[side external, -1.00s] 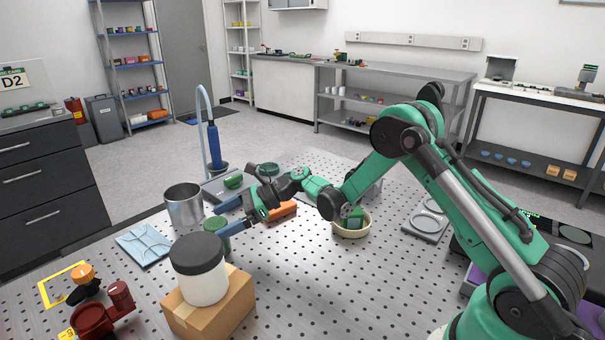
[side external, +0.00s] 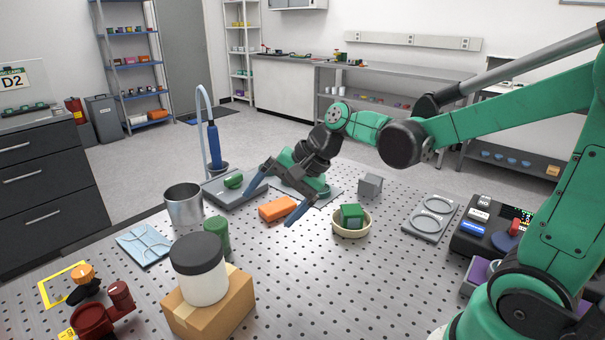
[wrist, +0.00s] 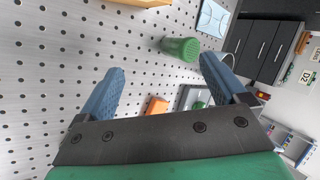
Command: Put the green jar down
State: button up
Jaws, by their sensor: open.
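The green jar (side external: 216,236) stands upright on the perforated table, partly hidden by the white jar with a dark lid (side external: 203,280). It also shows in the wrist view (wrist: 181,48), beyond the fingertips and between them in the picture. My gripper (side external: 268,210) is open and empty, its blue fingers spread wide, to the right of the green jar and apart from it.
The white jar stands on a cardboard box (side external: 215,308). An orange block (side external: 278,208) and a cream bowl (side external: 351,230) with a green block lie to the right.

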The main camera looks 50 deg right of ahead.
jog(key=s+d+n+t+h, duration=0.1)
jog(key=s+n+h, duration=0.3)
jog(key=s+n, duration=0.4)
jog(key=n, duration=0.3)
jog(key=shift+n+h, duration=0.3)
dwell(0.4)
